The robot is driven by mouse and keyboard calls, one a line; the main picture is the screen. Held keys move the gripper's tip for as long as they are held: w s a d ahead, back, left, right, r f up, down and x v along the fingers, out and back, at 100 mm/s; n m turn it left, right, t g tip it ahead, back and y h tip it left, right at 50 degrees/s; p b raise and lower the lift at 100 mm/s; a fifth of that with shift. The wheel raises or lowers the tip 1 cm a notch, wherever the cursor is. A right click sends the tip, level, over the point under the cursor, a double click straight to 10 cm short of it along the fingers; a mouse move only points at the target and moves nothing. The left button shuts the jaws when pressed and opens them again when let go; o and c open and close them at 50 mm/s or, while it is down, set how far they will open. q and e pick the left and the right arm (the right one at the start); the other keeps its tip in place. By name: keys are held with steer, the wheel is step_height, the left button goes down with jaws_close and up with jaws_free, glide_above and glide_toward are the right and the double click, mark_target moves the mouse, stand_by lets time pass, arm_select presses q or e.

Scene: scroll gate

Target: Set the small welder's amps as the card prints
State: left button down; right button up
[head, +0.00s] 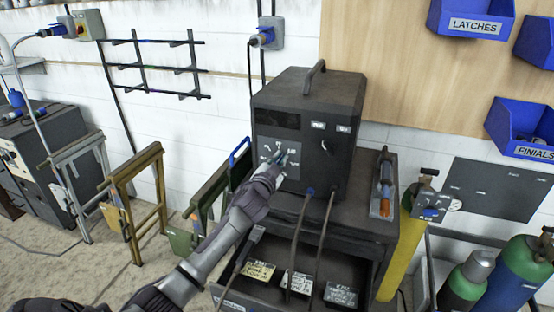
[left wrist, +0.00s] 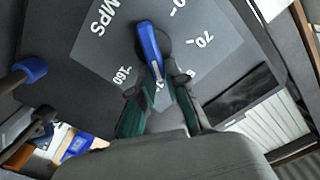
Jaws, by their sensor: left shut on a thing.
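The small welder (head: 306,130) is a black box with a top handle, standing on a dark cart. Its grey amps panel (head: 268,148) has a ring of printed marks. In the left wrist view, the panel (left wrist: 88,45) shows "MPS", "160" and "70". A blue pointer knob (left wrist: 149,42) sits on it; I cannot tell which mark it points at. My left gripper (head: 279,166) is at the panel, and its fingers (left wrist: 158,88) are shut on the knob.
Two cables hang from the welder's front. A torch-like tool (head: 384,185) stands on the cart's right side, by a yellow cylinder (head: 400,255). Green cylinders (head: 462,285) stand at the right. Metal gate frames (head: 135,205) stand left; blue bins (head: 470,22) hang upper right.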

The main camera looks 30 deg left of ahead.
arm_select(q)
steer(key=m, duration=0.4)
steer(key=f+m, duration=0.1)
steer(key=m, duration=0.3)
steer(key=d+f+m, duration=0.1)
steer(key=m, duration=0.4)
steer(key=shift+w+f, duration=0.15)
steer(key=shift+f, duration=0.1)
stand_by(0.4)
steer(key=c, duration=1.2)
jaws_free()
steer(key=v, duration=1.2)
steer(key=shift+f, duration=0.1)
